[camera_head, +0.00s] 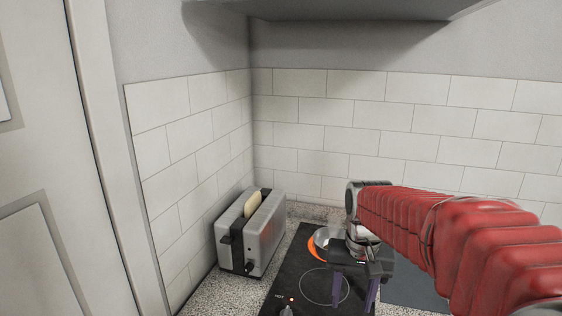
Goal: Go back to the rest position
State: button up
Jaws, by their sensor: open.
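My gripper (355,290) hangs at the end of my red arm, over the right part of the black cooktop. Its two dark purple-grey fingers point down and stand apart, with nothing seen between them. A shiny metal bowl or pan (322,238) sits on the cooktop behind my gripper, partly hidden by it. An orange ring shows around its left side.
A black cooktop (289,277) lies on a speckled counter (212,295). A silver toaster (262,236) with a bread slice (252,203) stands to its left by the tiled wall. A shelf or hood (360,8) overhangs above. A white door (45,150) is at far left.

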jog(key=s+r+n+t, duration=0.2)
jog(key=s+t, duration=0.3)
jog(key=s, duration=1.2)
jog(key=shift+s+a+r+n, duration=0.15)
jog(key=shift+r+n, duration=0.15)
jog(key=shift+r, duration=0.25)
